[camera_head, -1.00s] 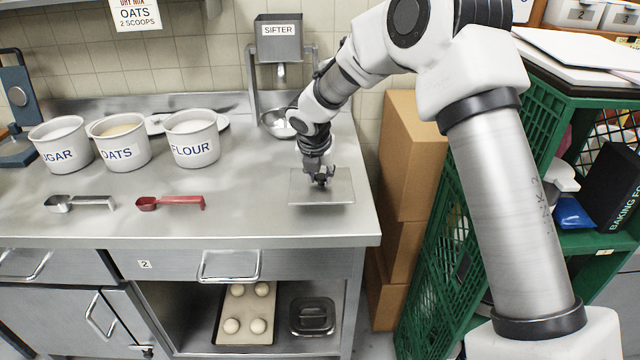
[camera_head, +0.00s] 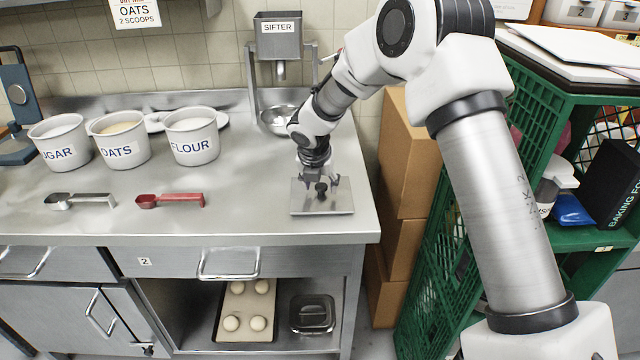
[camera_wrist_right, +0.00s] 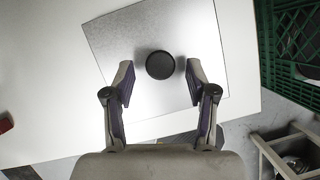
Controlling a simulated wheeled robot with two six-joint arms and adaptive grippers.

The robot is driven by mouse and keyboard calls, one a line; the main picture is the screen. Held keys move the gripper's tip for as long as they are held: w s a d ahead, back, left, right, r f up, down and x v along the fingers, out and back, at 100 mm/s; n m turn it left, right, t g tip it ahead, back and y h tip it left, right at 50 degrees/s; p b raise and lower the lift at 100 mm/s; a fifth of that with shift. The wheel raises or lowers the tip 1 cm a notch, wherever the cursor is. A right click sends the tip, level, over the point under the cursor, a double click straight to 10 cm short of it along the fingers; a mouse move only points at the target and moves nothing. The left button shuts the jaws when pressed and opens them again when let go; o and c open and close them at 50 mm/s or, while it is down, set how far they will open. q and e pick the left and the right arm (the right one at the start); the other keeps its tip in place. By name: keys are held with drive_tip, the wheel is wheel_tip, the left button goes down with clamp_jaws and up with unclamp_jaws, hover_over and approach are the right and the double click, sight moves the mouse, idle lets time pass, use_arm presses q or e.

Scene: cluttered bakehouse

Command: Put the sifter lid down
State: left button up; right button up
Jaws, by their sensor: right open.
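The sifter lid (camera_head: 307,200) is a flat square metal plate with a dark round knob. It lies on the steel counter near its front right corner. In the right wrist view the lid (camera_wrist_right: 190,50) fills the upper middle, with its knob (camera_wrist_right: 160,65) between the fingers. My right gripper (camera_head: 321,182) is open just over the lid, its fingers apart on either side of the knob and not closed on it. The sifter (camera_head: 278,38) stands at the back of the counter with a steel bowl under its spout. My left gripper is not in view.
Sugar, oats and flour (camera_head: 192,137) tubs stand at the back left. A metal scoop (camera_head: 80,200) and a red scoop (camera_head: 170,200) lie in front of them. Cardboard boxes (camera_head: 407,150) and a green crate shelf (camera_head: 440,240) stand right of the counter. The counter's front middle is clear.

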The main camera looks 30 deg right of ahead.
drive_tip(key=v, duration=1.1)
drive_tip(key=shift+r+p, duration=0.3)
drive_tip(key=shift+r, duration=0.1)
